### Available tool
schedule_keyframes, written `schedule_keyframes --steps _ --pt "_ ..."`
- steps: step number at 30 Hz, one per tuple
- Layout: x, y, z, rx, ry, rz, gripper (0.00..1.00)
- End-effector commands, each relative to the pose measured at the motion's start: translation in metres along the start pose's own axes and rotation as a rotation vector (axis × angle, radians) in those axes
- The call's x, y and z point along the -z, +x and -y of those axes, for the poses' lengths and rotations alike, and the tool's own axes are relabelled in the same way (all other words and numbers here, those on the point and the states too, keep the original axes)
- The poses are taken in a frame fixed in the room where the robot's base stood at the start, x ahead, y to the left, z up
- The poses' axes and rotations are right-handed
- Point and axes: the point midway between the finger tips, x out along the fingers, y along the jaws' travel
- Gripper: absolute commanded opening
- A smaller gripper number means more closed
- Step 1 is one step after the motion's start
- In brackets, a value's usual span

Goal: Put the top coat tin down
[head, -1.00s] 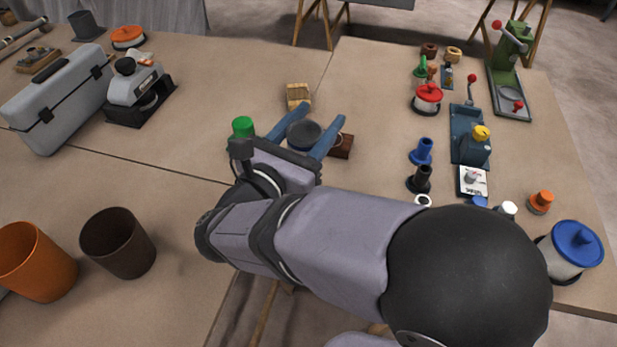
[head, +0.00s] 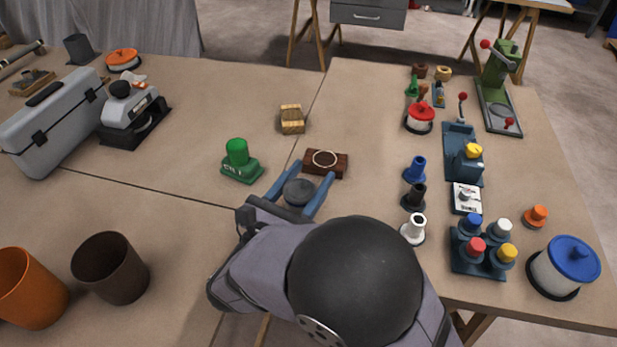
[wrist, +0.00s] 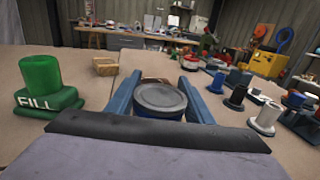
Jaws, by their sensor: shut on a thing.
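My gripper (head: 302,189) has its two blue fingers shut on a round dark tin with a grey lid, taken as the top coat tin (head: 298,192). In the wrist view the tin (wrist: 160,101) is upright between the fingers, its side dark blue. A brown block with a pale ring on top (head: 326,164) lies just beyond the tin, slightly right. In the wrist view the tin hides most of it. I cannot tell whether the tin touches the table.
A green stamp-like piece marked FILL (head: 240,163) stands left of my gripper. A yellow-brown wooden block (head: 292,119) lies farther back. Blue, black and white (head: 413,230) pieces stand to the right, near a rack of capped bottles (head: 481,264). Bench (head: 215,105) behind the green piece is clear.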

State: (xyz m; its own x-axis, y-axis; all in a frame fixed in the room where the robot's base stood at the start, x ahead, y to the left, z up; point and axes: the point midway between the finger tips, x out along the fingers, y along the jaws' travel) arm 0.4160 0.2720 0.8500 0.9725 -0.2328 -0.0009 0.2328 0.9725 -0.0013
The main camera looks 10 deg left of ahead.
Motion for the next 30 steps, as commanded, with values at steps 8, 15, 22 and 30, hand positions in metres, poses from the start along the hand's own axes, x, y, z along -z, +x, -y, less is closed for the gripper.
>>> schedule_keyframes --steps 8,15,22,30 --pt "-0.0001 0.0000 -0.0001 0.000 0.002 0.002 0.16" --pt "0.0036 0.0000 0.0000 0.000 0.001 0.000 0.52" --pt "0.0031 0.0000 0.0000 0.000 0.001 0.000 0.66" --pt "-0.0004 0.0000 0.0000 0.000 0.000 0.001 0.66"
